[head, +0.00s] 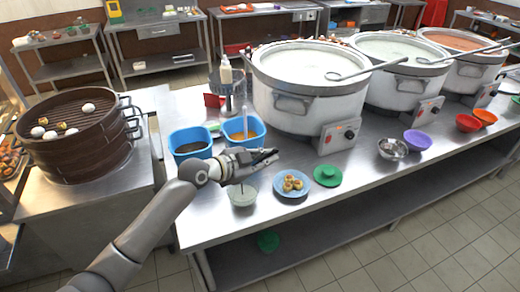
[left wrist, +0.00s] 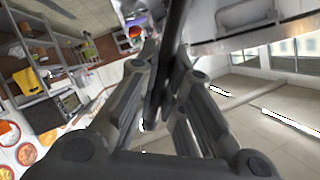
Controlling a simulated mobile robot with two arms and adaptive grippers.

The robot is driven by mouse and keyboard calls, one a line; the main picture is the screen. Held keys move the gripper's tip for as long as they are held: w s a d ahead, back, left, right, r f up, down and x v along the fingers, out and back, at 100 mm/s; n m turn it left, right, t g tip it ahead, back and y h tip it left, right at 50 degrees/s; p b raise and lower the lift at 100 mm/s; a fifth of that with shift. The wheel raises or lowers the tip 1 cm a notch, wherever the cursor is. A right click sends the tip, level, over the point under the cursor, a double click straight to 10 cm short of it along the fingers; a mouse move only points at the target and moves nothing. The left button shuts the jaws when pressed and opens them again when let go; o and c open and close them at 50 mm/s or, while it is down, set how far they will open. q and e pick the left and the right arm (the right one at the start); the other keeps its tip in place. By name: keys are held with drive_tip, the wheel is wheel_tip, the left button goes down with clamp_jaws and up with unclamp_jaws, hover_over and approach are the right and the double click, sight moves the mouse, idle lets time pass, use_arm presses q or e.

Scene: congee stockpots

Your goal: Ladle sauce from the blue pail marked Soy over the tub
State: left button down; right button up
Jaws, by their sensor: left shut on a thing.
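Two blue pails stand side by side on the steel table. The left pail (head: 190,146) holds dark liquid, and the right pail (head: 243,131) holds something brown-orange with a pale handle standing up from it. I cannot read their marks. A small clear tub (head: 243,193) with pale contents stands at the table's front edge. My left gripper (head: 264,160) is just in front of the right pail, above and behind the tub. In the left wrist view its fingers (left wrist: 165,75) are shut on a dark rod, apparently the ladle (left wrist: 176,35); its bowl is not clearly visible. My right gripper is out of view.
A blue plate of small buns (head: 292,184) and a green lid (head: 327,175) lie right of the tub. Large stockpots (head: 305,85) stand behind. A bamboo steamer (head: 80,140) is at left, and a metal utensil holder (head: 228,90) is behind the pails.

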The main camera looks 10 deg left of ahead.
use_arm(q)
drive_tip(key=shift+s+d+p, duration=0.1)
drive_tip(key=shift+d+p, duration=0.45)
drive_tip(key=s+d+f+m+y+p, duration=0.1)
drive_tip(key=d+f+m+y+p, duration=0.1)
drive_tip(key=d+f+m+y, duration=0.3)
drive_tip(key=shift+s+d+f, duration=0.3)
drive_tip(key=shift+d+f, duration=1.25)
drive_tip(key=shift+f, duration=1.55)
drive_tip(key=shift+r, duration=0.1)
wheel_tip(320, 180, up, 6)
drive_tip(key=p, duration=0.6)
